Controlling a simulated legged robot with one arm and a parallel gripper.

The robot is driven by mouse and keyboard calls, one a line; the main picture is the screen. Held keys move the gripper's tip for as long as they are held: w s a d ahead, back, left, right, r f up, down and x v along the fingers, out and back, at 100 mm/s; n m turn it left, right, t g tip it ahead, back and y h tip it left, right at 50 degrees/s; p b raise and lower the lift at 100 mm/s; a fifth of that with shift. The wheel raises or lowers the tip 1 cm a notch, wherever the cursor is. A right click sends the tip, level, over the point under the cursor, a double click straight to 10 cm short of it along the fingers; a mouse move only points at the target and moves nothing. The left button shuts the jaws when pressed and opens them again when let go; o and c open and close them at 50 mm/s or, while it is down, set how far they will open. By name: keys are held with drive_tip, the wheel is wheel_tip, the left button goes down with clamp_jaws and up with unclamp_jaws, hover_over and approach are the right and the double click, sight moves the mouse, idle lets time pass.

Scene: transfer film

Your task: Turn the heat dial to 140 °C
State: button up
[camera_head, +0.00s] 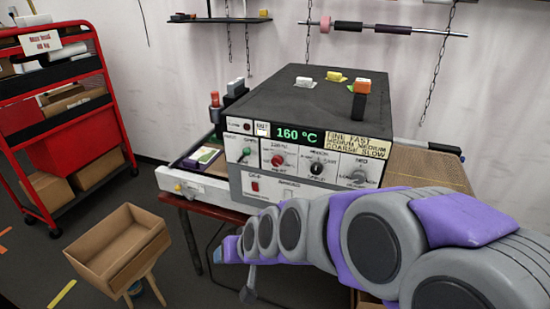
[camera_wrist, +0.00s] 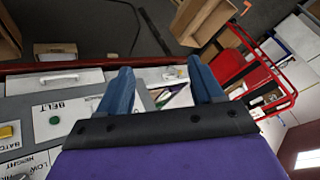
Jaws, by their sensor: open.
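The heat control box (camera_head: 305,130) stands on the bench, and its green display (camera_head: 298,135) reads 160 °C. Its front has several knobs: a green one (camera_head: 244,155) at left, a red one (camera_head: 278,160) under the display, a black one (camera_head: 316,168) and a grey one (camera_head: 357,176). Their small labels are too blurred to tell which is the heat dial. In the wrist view, my gripper (camera_wrist: 160,80) is open and empty, its blue fingers apart. A green knob (camera_wrist: 54,120) shows left of it on a panel marked BELT. My gripper touches no knob.
A red shelf rack (camera_head: 65,110) is at the far left. Coloured blocks (camera_head: 335,76) lie on the control box. A wall shelf and rod (camera_head: 390,29) hang behind.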

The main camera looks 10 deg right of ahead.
drive_tip(key=w+a+r+m+t+p, duration=0.2)
drive_tip(key=w+a+t, duration=0.25)
drive_tip(key=w, duration=0.65)
drive_tip(key=m+t+h+p, duration=0.6)
drive_tip(key=m+h, duration=0.1)
drive_tip(key=h, duration=0.6)
approach(276, 162)
drive_tip(key=shift+g, duration=0.25)
drive_tip(key=b+x, duration=0.1)
drive_tip(key=x, duration=0.8)
drive_tip(key=shift+w+r, duration=0.1)
drive_tip(key=shift+w, duration=0.2)
drive_tip(key=c, duration=1.1)
drive_tip(key=shift+o, duration=0.2)
drive_tip(key=shift+r+p, duration=0.15)
drive_tip(key=shift+p, duration=0.2)
